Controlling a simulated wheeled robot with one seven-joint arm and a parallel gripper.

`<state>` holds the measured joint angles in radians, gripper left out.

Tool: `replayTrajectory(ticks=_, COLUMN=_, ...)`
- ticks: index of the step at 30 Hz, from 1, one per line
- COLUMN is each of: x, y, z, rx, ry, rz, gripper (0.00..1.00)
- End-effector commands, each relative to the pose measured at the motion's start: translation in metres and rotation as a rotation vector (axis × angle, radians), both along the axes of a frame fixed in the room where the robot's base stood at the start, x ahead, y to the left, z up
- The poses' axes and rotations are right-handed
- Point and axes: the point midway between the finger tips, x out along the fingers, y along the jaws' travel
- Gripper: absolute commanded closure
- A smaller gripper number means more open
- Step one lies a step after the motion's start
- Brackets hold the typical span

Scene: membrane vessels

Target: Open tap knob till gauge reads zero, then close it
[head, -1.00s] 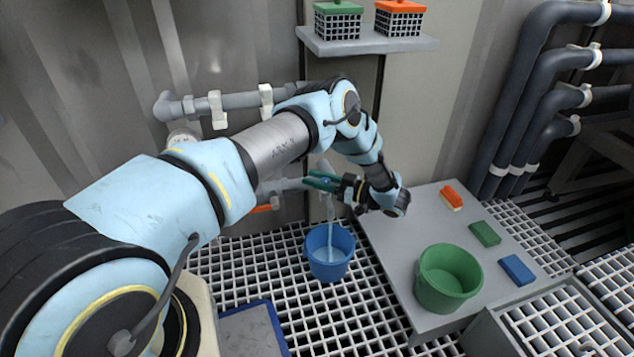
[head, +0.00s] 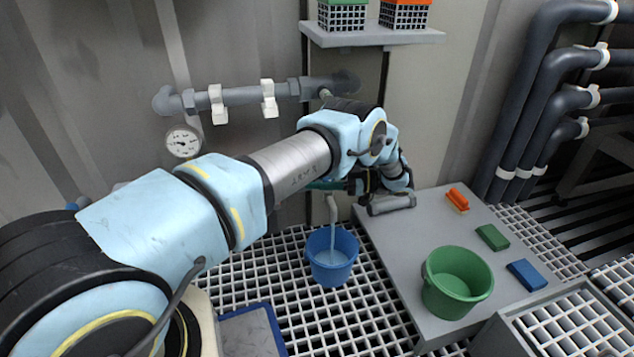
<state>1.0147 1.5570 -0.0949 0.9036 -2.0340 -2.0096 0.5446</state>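A round white gauge (head: 183,142) hangs below the grey wall pipe at left. Its needle is too small to read surely. A tap spout (head: 332,210) points down over a blue bucket (head: 332,256) on the floor grating, and a pale stream runs from it into the bucket. The tap knob is hidden behind my arm. My gripper (head: 325,185) is at the tap, just above the spout. Only part of its green fingers shows below my arm, so I cannot tell whether they are closed on the knob.
A wall shelf (head: 375,36) bears green and orange baskets. A blue-edged tray (head: 250,330) lies in front.

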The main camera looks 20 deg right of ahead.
Motion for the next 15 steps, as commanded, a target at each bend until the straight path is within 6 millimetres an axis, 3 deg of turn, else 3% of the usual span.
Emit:
replayTrajectory(ticks=6, x=0.0002, y=0.0011, z=0.0, rx=0.003, ry=0.0, rz=0.001, gripper=1.0)
replayTrajectory(ticks=7, x=0.0003, y=0.0012, z=0.0, rx=0.003, ry=0.0, rz=0.001, gripper=0.62)
replayTrajectory(ticks=15, x=0.0003, y=0.0007, z=0.0001, rx=0.002, ry=0.0, rz=0.0, gripper=0.33)
